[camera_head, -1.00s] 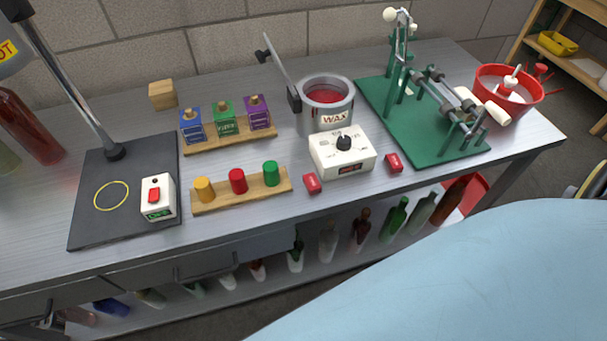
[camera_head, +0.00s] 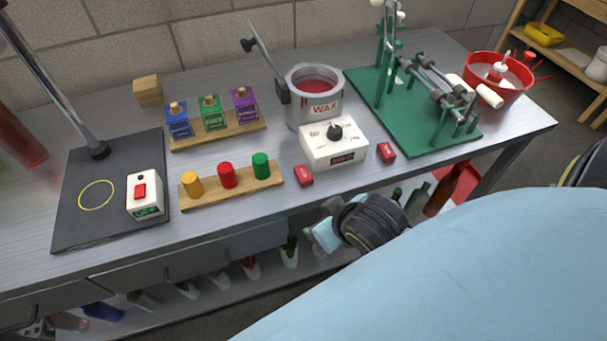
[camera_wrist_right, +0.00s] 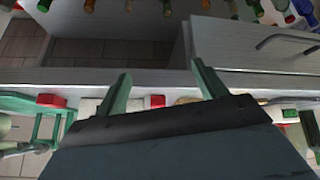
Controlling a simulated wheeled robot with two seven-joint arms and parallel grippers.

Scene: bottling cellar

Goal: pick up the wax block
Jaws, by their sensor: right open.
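Two small red blocks, which look like the wax blocks, lie on the bench by the front of the white control box. The left block (camera_head: 303,176) is near its left front corner and the right block (camera_head: 386,151) is to its right. In the right wrist view, one block (camera_wrist_right: 153,101) shows between my fingers and the other (camera_wrist_right: 50,100) lies further left. My right gripper (camera_wrist_right: 160,72) is open and empty, with its green fingers apart. In the head view my right wrist is at the bench's front edge, below the blocks; its fingertips are unclear there. My left gripper is not in view.
The white control box (camera_head: 333,147) and wax pot (camera_head: 315,97) stand just behind the blocks. A wooden rack (camera_head: 232,186) with coloured cylinders is to the left. A green-based machine (camera_head: 415,125) is to the right. Bottles stand on the shelf below.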

